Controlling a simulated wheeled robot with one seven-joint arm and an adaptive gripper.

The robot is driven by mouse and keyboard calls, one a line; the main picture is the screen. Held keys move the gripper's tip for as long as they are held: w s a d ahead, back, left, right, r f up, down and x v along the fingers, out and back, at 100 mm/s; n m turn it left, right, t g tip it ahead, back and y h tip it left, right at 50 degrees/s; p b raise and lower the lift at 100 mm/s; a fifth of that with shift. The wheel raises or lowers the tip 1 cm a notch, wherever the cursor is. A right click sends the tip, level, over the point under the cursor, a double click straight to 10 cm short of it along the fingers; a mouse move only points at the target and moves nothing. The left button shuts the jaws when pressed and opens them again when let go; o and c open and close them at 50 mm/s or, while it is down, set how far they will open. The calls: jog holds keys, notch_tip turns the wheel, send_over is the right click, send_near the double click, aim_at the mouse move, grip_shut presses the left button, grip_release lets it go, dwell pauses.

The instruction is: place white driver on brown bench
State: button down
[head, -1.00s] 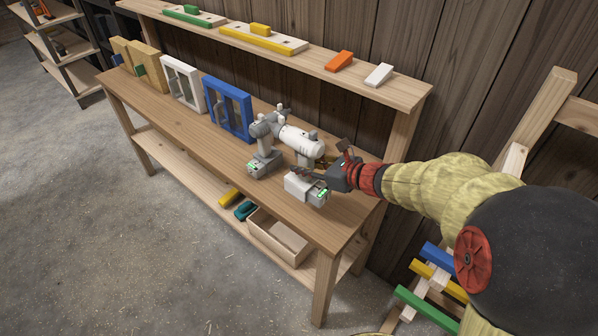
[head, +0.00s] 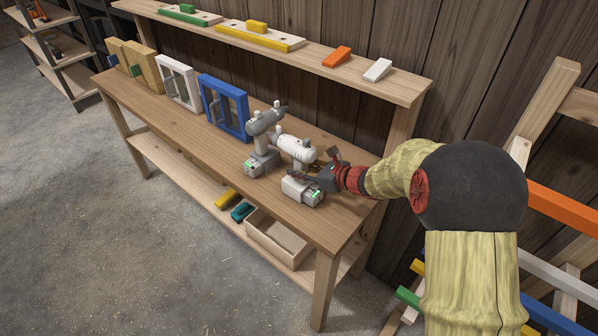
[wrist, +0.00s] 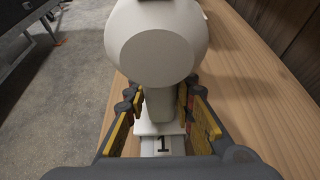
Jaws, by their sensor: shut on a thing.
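The white driver (head: 297,150) is upright over the right end of the brown bench (head: 345,222), its blocky base (head: 300,190) at or just above the bench top. I cannot tell whether the base touches the wood. My gripper (head: 322,176) is shut on the driver's handle from the right. In the wrist view, the gripper fingers (wrist: 163,100) lie on both sides of the white handle (wrist: 163,108). The driver's round end (wrist: 157,50) fills the upper middle, and its base (wrist: 160,146) shows below, marked 1.
A grey driver (head: 262,135) stands close to the left of the white one. A blue frame (head: 224,108) and a white frame (head: 178,82) stand farther left. A narrow upper shelf (head: 300,58) runs behind. The bench's front right corner is clear.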

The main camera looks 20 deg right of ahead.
jog(key=shift+w, duration=0.1)
dwell(0.3)
jog(key=c, duration=1.5)
grip_release()
jog(key=shift+f, duration=0.15)
jog(key=shift+d+r, duration=0.1)
jog(key=shift+r, duration=0.1)
jog(key=p+v, duration=0.3)
jog(key=v, duration=0.9)
jog(key=d+r+m+t+h, duration=0.1)
jog(key=d+r+m+h, duration=0.2)
jog(key=r+m+h, duration=0.5)
jog(key=d+r+m+h, duration=0.1)
jog(key=d+r+m, duration=0.2)
jog(key=r+m, duration=0.55)
jog(key=s+a+f+m+g, duration=0.1)
jog(key=s+a+m, duration=0.3)
jog(key=s+m, duration=0.4)
jog(key=s+a+f+m+g+y, duration=0.1)
jog(key=s+a+f+m+g, duration=0.1)
jog(key=s+a+m, duration=0.3)
jog(key=s+a+f+m+g, duration=0.1)
jog(key=s+a+m+g, duration=0.2)
jog(key=s+m, duration=1)
jog(key=shift+s+a+f+g+y, duration=0.3)
jog(key=shift+a+f+y, duration=0.1)
jog(key=shift+a, duration=0.45)
